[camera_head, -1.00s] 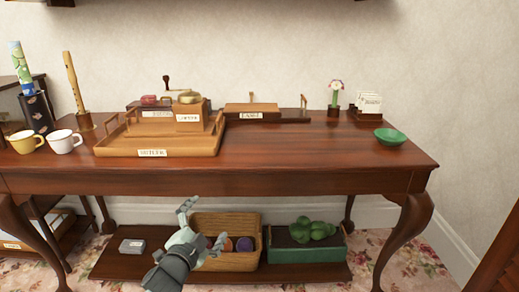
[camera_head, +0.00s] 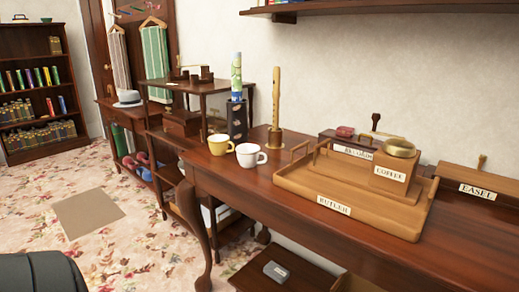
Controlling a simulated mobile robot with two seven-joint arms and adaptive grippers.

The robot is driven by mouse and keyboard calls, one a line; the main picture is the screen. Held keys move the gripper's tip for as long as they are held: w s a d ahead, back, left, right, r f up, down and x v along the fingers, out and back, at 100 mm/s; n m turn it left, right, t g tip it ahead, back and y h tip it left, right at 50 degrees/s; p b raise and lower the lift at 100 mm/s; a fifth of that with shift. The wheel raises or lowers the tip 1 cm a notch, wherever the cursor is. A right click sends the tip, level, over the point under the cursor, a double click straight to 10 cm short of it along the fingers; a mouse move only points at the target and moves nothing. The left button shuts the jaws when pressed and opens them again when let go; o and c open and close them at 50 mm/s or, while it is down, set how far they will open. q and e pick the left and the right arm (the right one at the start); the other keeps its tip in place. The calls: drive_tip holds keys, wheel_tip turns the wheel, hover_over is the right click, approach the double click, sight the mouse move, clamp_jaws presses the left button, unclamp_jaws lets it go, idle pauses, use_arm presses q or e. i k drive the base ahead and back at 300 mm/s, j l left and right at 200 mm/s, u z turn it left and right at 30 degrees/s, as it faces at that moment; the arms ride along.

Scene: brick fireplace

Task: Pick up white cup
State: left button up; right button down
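The white cup (camera_head: 251,156) stands upright near the left end of the dark wooden table (camera_head: 330,228), close to its front edge. Its handle points right, toward the wooden tray. A yellow cup (camera_head: 221,145) stands just left of it, very close. Neither of my grippers is in view.
Right of the cups is a wooden tray labelled BUTLER (camera_head: 335,204), with a coffee grinder (camera_head: 392,172) on it. Behind the cups stand a wooden recorder (camera_head: 276,108) and a dark box (camera_head: 236,120). Open carpet (camera_head: 130,240) lies to the left.

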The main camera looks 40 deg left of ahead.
sight(248, 155)
drive_tip(key=i+u, duration=0.15)
drive_tip(key=u, duration=0.2)
drive_tip(key=i+u, duration=0.15)
drive_tip(key=u, duration=0.25)
drive_tip(key=i+u, duration=0.2)
drive_tip(key=u, duration=0.6)
